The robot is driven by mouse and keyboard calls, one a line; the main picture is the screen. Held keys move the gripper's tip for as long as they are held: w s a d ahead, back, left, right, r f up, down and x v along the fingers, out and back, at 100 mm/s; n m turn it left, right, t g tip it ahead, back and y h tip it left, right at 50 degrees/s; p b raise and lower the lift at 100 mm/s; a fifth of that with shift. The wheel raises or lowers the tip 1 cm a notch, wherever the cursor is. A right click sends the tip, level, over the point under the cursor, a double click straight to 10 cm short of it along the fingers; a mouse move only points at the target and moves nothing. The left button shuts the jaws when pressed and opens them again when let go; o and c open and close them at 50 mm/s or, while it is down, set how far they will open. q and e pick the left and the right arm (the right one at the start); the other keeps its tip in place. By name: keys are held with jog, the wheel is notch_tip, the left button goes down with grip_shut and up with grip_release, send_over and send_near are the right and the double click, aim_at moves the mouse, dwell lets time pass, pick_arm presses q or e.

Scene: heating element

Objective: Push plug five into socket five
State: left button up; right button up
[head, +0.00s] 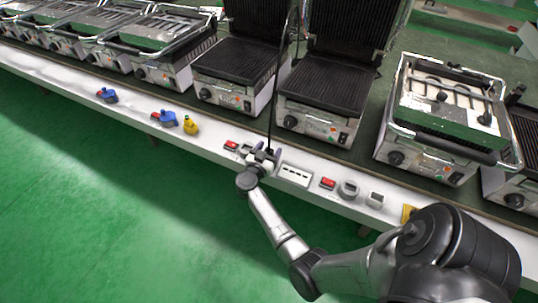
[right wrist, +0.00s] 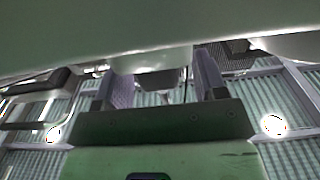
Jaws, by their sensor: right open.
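My right gripper (head: 264,154) is at the front of the long white ledge (head: 330,204), beside the lower end of a thin black cable (head: 273,100). In the right wrist view its two fingers (right wrist: 158,82) are apart. A pale and dark part (right wrist: 152,62) shows between them, against the ledge's underside or edge; I cannot tell whether it is the plug or a socket. A white socket block with several dark slots (head: 295,174) is just right of the gripper. No number five is readable, so I cannot tell which socket or plug is five. My left gripper is not in view.
Red switches (head: 328,183), a round grey socket (head: 348,190) and a square one (head: 375,200) line the ledge to the right. Blue plugs (head: 167,118) and a yellow one (head: 190,125) are at left. Contact grills (head: 325,85) stand behind. Green floor (head: 120,220) in front is clear.

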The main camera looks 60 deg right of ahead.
jog(key=shift+c, duration=0.5)
jog(key=c, duration=0.9)
